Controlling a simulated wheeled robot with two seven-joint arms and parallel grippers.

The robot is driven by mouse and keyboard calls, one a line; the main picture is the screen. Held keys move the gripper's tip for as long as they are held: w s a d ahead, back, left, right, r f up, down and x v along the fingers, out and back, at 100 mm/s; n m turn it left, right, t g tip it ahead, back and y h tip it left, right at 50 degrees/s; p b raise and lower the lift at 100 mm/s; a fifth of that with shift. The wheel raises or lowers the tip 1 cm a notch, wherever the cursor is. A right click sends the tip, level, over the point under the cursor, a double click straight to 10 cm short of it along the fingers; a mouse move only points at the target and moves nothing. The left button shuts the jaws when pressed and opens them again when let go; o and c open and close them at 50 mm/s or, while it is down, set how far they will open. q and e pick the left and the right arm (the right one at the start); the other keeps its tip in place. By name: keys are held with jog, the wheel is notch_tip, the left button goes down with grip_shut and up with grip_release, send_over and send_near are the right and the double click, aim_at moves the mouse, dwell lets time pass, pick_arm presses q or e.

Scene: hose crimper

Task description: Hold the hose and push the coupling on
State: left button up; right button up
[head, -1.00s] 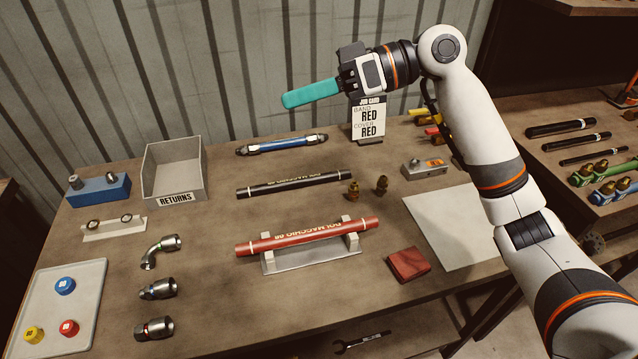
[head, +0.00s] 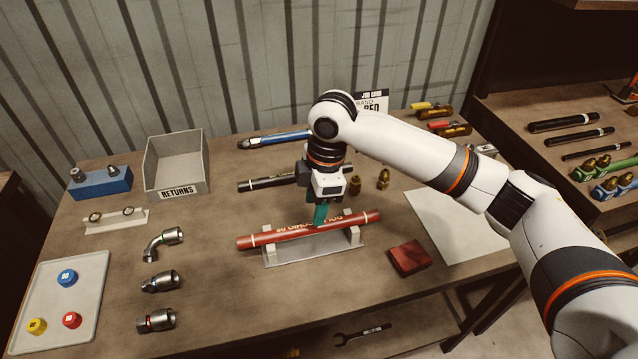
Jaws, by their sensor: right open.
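The red hose (head: 290,231) lies across a grey cradle with two pale supports (head: 318,251) near the middle of the bench. My right gripper (head: 320,216) points down with its teal fingers at the middle of the hose; whether they touch it is hard to tell. It is open. My left gripper is out of view.
A returns bin (head: 178,192) and a blue block (head: 101,183) stand at back left. A tray with coloured caps (head: 92,262) is at front left. A red block (head: 408,257) lies right of the cradle. A black hose (head: 262,183) and brass fittings (head: 383,180) lie behind.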

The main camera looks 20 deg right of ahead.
aim_at(311, 225)
jog(key=f, duration=0.4)
jog(key=a+f, duration=0.1)
jog(key=shift+f, duration=0.4)
grip_shut()
dwell(0.4)
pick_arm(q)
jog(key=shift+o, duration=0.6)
